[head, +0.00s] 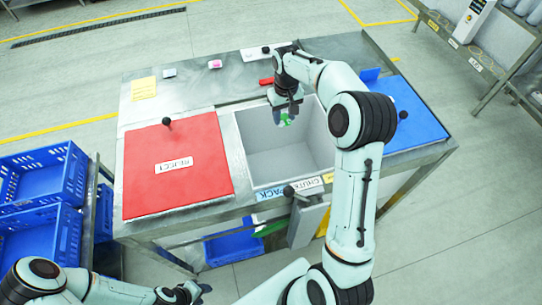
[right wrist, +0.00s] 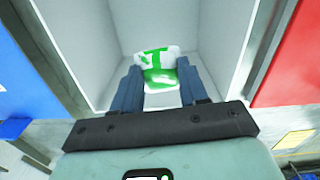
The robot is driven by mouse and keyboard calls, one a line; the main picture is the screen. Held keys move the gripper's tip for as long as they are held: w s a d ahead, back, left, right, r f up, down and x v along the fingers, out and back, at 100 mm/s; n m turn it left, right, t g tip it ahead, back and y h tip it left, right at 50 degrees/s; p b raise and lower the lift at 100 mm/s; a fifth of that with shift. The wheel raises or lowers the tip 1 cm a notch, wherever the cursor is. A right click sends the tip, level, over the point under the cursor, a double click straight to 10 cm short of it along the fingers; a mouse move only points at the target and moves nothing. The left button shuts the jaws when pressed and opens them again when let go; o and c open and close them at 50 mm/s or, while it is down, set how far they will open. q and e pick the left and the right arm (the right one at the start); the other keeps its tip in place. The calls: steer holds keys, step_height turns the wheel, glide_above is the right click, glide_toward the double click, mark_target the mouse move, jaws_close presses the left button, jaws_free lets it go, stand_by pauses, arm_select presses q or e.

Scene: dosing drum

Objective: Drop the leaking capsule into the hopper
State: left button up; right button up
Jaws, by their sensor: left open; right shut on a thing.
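A white capsule with bright green patches (right wrist: 155,57) is between the fingers of my right gripper (right wrist: 158,82). In the head view, only a bit of the green capsule (head: 285,120) shows below my right gripper (head: 283,108). My right gripper is shut on it and is over the open grey-walled bin (head: 262,166), which looks like the hopper. In the right wrist view the bin's pale walls (right wrist: 215,25) surround the capsule. My left gripper (head: 193,291) is open and empty at the bottom left, apart from the table.
A red panel marked REJECT (head: 195,185) with a black knob lies left of the bin; a blue panel (head: 412,115) lies right. Small items and a yellow note (head: 143,88) lie along the back. Blue crates (head: 42,175) stand at left.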

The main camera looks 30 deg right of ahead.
steer(key=shift+s+f, duration=0.2)
steer(key=shift+f, duration=0.3)
arm_select(q)
steer(key=s+f+b, duration=0.2)
steer(key=s+f, duration=0.1)
steer(key=shift+s+f, duration=0.1)
steer(key=shift+s, duration=0.3)
arm_select(e)
step_height(320, 180, down, 5)
steer(key=shift+r, duration=0.15)
steer(key=shift+w, duration=0.1)
steer(key=o, duration=1.1)
arm_select(q)
steer(key=shift+w, duration=0.1)
arm_select(e)
steer(key=shift+r, duration=0.1)
step_height(320, 180, up, 13)
steer(key=shift+f+p, duration=0.1)
steer(key=shift+p, duration=0.75)
steer(key=shift+r, duration=0.25)
arm_select(q)
steer(key=w+r, duration=0.2)
steer(key=shift+w+r, duration=0.3)
